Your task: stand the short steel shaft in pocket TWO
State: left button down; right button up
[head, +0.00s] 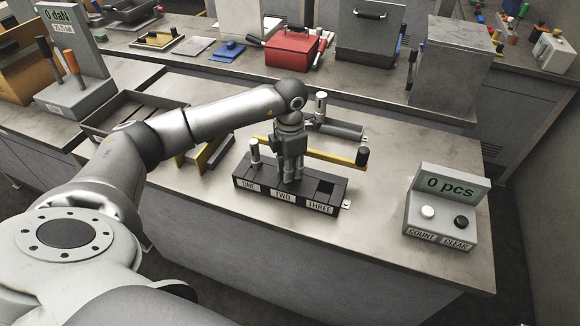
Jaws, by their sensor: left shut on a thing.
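The black fixture block (243,183) stands on the grey bench, with pockets labelled ONE, TWO and THREE from left to right. My left gripper (290,178) points down over pocket TWO (283,194). It is shut on what looks like the short steel shaft, which its fingers mostly hide. I cannot tell how deep the shaft sits in the pocket. A light steel pin (254,152) stands upright at pocket ONE. Pocket THREE (325,187) shows a dark, empty opening. My right gripper is not in view.
A yellow bar with a black knob (362,156) runs behind the block, close to my gripper. Behind it stands a grey piece with an upright cylinder (321,104). A counter box (440,205) reading "0 pcs" stands at right. A grey tray (120,112) lies at left.

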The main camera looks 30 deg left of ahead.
pick_arm(q)
jog(key=shift+f, duration=0.3)
dwell(0.5)
jog(key=c, duration=1.1)
grip_release()
jog(key=shift+c, duration=0.2)
